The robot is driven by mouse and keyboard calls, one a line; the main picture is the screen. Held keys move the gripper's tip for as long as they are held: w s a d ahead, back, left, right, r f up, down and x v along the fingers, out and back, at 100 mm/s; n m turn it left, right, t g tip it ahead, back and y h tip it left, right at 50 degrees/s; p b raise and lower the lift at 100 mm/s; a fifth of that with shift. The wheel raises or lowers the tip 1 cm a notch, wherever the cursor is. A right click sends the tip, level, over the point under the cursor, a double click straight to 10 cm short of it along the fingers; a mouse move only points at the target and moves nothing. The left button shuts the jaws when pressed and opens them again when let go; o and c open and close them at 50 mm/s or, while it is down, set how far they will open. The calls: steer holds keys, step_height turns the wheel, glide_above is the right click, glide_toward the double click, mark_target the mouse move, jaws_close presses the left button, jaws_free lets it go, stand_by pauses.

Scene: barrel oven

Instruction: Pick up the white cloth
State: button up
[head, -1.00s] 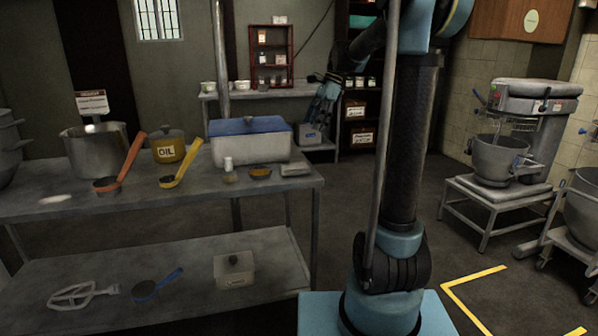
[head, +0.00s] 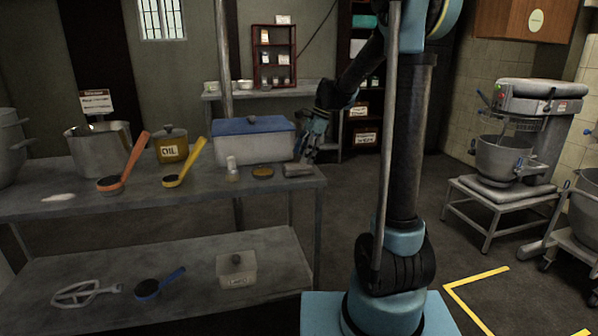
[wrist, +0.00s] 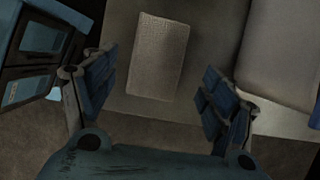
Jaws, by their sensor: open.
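The white cloth (head: 298,170) is a small, folded, pale grey-white rectangle lying flat near the right end of the metal table (head: 60,213). In the wrist view the cloth (wrist: 158,57) shows a woven texture and lies ahead of the fingertips, roughly centred between them. My gripper (head: 311,152) is just above and slightly right of the cloth in the head view. In the wrist view my gripper (wrist: 160,80) has its blue-padded fingers spread wide, with nothing between them. I see no contact with the cloth.
A white box with a blue lid (head: 253,146) stands behind the cloth. A small amber dish (head: 262,172) and a small jar (head: 232,168) sit to its left.

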mark_target(298, 165)
steer(key=shift+x, duration=1.9)
steer(key=shift+a+r, duration=0.1)
steer(key=shift+a, duration=0.05)
steer(key=shift+c, duration=0.4)
steer(key=c, duration=1.2)
steer(key=shift+r, duration=0.1)
step_height(298, 165, up, 10)
steer(key=shift+f, duration=0.1)
